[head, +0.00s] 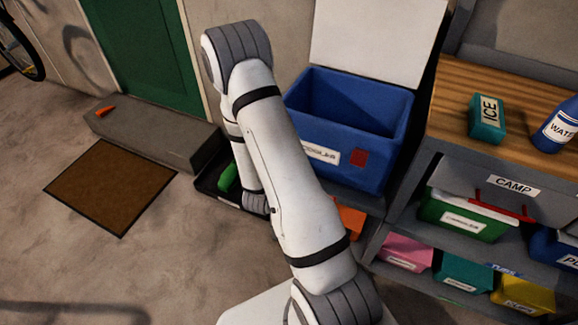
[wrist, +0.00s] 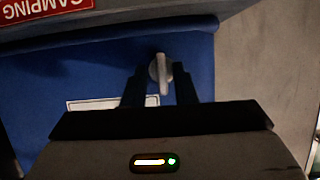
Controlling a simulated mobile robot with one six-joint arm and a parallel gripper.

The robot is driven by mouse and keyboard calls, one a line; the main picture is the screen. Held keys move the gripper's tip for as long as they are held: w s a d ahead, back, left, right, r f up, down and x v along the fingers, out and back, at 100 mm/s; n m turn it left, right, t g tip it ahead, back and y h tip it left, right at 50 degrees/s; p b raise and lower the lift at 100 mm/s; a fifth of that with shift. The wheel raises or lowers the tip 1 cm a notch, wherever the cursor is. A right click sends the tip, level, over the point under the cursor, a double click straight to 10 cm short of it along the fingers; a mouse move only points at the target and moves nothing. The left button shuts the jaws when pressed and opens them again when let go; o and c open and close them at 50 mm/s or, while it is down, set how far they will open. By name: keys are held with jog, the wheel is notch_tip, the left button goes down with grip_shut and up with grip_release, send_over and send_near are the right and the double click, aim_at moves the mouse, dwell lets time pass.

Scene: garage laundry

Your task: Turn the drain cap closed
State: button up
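The drain cap (wrist: 160,72) is a pale grey knob with a narrow grip on the blue cooler wall (wrist: 205,60) in the wrist view. Its grip looks long in the up-down direction of that picture. My gripper (wrist: 160,85) is open, with one dark finger on each side of the cap. A gap shows between each finger and the cap. In the head view the blue cooler (head: 390,112) stands with its white lid (head: 370,40) raised. My arm hides the cap and my gripper there.
A wooden-topped shelf unit (head: 470,85) with several coloured bins stands close to the cooler's right. A black tray (head: 207,182) with a green item lies left of the cooler. A brown mat (head: 110,185) lies on open floor. A red label (wrist: 45,8) shows in the wrist view.

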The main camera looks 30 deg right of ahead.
jog(key=shift+o, duration=0.4)
jog(key=v, duration=0.8)
jog(key=shift+p, duration=0.45)
jog(key=shift+w, duration=0.15)
